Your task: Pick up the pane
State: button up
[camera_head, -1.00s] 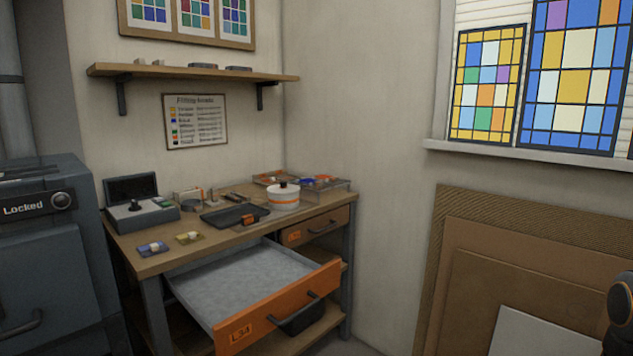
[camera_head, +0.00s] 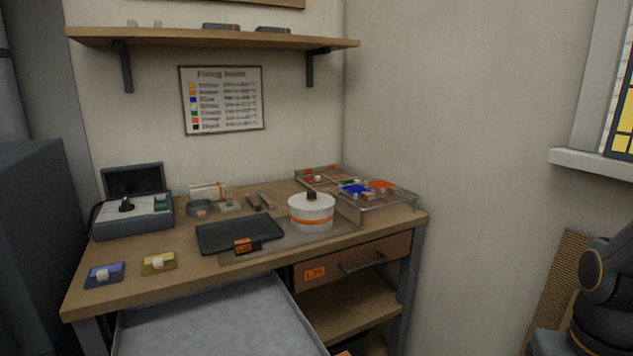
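Several small coloured pieces that look like panes are in view, and I cannot tell which one the task means. A blue square piece (camera_head: 98,280) with a white knob lies at the bench's front left. A yellow square piece (camera_head: 152,265) with a pale knob lies to its right. A clear tray or rack (camera_head: 390,206) at the back right holds blue (camera_head: 355,190), orange (camera_head: 383,184) and green pieces. Part of my arm shows at the right edge, well away from the bench. My gripper is not in view.
The wooden bench (camera_head: 190,283) carries a grey box with open lid (camera_head: 133,217), a black tray (camera_head: 230,229) and a white pot with an orange band (camera_head: 322,219).

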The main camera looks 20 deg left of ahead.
aim_at(356, 191)
jog(key=u, duration=0.65)
jog(key=i, duration=1.35)
jog(key=u, duration=0.6)
